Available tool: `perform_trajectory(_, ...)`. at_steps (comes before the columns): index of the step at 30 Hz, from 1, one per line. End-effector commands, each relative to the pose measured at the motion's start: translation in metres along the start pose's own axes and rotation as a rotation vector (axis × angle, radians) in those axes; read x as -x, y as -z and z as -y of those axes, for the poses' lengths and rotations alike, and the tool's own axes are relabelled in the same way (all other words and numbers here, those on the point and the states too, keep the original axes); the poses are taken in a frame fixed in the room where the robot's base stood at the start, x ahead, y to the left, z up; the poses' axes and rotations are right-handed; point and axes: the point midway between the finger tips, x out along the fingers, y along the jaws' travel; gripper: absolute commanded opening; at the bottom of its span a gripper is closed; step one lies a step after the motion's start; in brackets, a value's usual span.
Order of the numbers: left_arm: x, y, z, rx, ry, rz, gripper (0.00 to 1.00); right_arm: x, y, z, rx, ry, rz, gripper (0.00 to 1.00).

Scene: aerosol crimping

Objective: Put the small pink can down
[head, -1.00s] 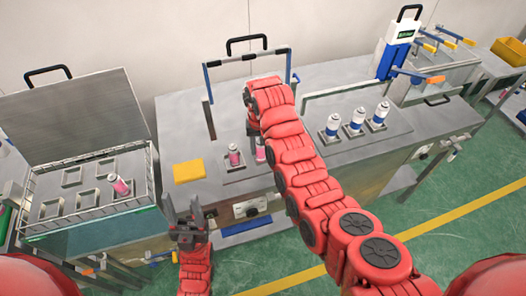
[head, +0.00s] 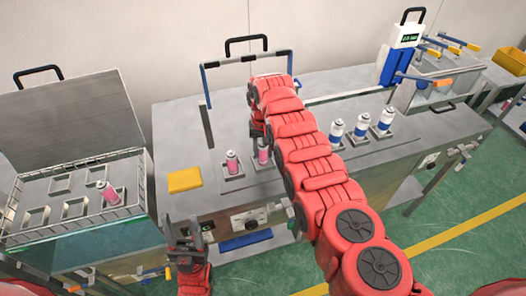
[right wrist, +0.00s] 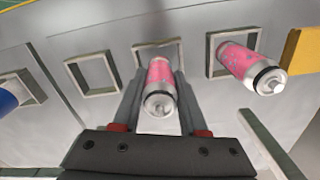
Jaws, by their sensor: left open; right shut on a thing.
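The small pink can (head: 263,156) is between the fingers of my right gripper, over the steel table. In the right wrist view my right gripper (right wrist: 158,112) is shut on the pink can (right wrist: 158,82), whose silver top faces the camera. Its base is at a square holder (right wrist: 142,47); I cannot tell whether it rests inside. A second pink can (head: 232,165) stands in the neighbouring holder, and also shows in the right wrist view (right wrist: 245,66). My left gripper (head: 187,232) is open and empty, low in front of the table.
Several white-and-blue cans (head: 361,127) stand right of my right arm. An empty holder (right wrist: 92,75) is beside the held can. A yellow block (head: 185,180) lies to the left. A wire basket (head: 95,222) holds another pink can (head: 109,194). A frame (head: 206,115) stands behind.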

Motion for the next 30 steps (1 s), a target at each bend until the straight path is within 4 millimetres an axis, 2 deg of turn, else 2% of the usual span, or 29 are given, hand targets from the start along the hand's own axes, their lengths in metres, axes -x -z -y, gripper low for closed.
perform_trajectory(13, 0.0043, -0.0007, -0.0002, 0.000, 0.000, 0.000, 0.53, -0.0100, -0.0004, 0.0001, 0.001, 0.000, 0.000, 0.00)
perform_trajectory(14, 0.0026, -0.0004, -0.0001, 0.000, 0.000, 0.000, 0.53, -0.0083, -0.0004, 0.0001, 0.001, 0.000, 0.000, 0.48)
perform_trajectory(18, 0.0022, -0.0003, -0.0001, 0.000, 0.000, 0.000, 0.53, -0.0078, -0.0004, 0.0001, 0.001, 0.000, 0.000, 0.72)
perform_trajectory(30, -0.0024, 0.0004, 0.0001, 0.000, 0.000, 0.000, 0.53, -0.0031, -0.0004, 0.0001, 0.001, 0.000, 0.000, 0.72)
